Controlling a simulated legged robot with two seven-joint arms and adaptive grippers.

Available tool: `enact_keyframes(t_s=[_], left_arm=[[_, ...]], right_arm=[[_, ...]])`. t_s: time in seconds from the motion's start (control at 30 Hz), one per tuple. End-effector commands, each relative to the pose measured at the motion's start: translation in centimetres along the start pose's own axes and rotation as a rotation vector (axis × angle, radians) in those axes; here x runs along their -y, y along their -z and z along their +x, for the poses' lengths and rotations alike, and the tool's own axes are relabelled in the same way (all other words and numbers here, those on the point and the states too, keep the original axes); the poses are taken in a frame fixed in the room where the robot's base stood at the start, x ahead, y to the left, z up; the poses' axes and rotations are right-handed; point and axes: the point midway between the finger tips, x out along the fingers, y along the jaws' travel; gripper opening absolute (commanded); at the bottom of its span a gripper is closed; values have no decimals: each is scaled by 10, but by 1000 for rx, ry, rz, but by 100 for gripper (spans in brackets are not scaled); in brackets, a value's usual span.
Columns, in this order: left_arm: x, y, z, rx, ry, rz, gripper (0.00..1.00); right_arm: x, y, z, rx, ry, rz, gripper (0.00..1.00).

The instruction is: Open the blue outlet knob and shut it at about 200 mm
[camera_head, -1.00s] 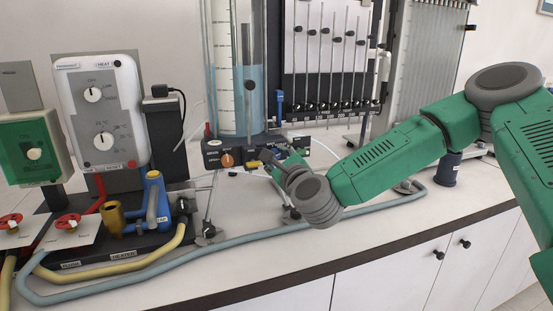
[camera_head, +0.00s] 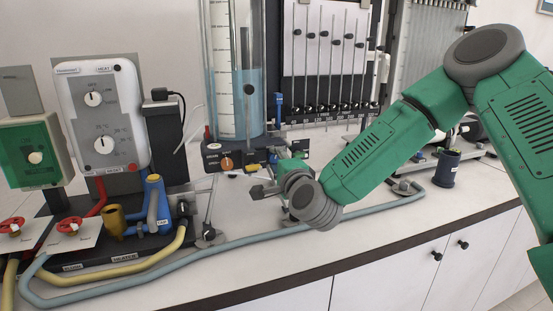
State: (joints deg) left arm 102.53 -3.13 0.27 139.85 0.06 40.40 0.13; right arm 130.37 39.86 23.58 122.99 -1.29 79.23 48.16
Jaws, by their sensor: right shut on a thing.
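A clear cylinder (camera_head: 222,95) with a printed scale and blue water stands on a dark base (camera_head: 212,158) in the middle of the head view. An orange knob (camera_head: 226,163) and a yellow part (camera_head: 252,169) are on the base's front. My right gripper (camera_head: 252,185) is just in front of the base's lower right, with its grey fingers pointing left. It is shut on the blue outlet knob, which its fingers and wrist largely hide. The scale numbers are too small to read. My left gripper is not in view.
A heater panel (camera_head: 101,115), a blue valve body (camera_head: 157,204) and red knobs (camera_head: 70,224) stand at the left. A pale blue hose (camera_head: 262,233) runs along the bench front. A manometer board (camera_head: 325,50) stands behind. A dark blue cup (camera_head: 446,168) is at the right.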

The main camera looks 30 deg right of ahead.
Motion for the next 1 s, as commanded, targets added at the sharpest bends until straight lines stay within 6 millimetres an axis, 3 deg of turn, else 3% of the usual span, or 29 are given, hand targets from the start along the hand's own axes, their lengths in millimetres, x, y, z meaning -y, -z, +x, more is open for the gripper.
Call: enact_keyframes(t_s=[0.4, 1.0], left_arm=[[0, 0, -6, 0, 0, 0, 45], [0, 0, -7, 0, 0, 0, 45]], right_arm=[[-6, -1, -2, 6, -14, -246, 0], [-9, -1, -3, 9, -19, -304, 0]])
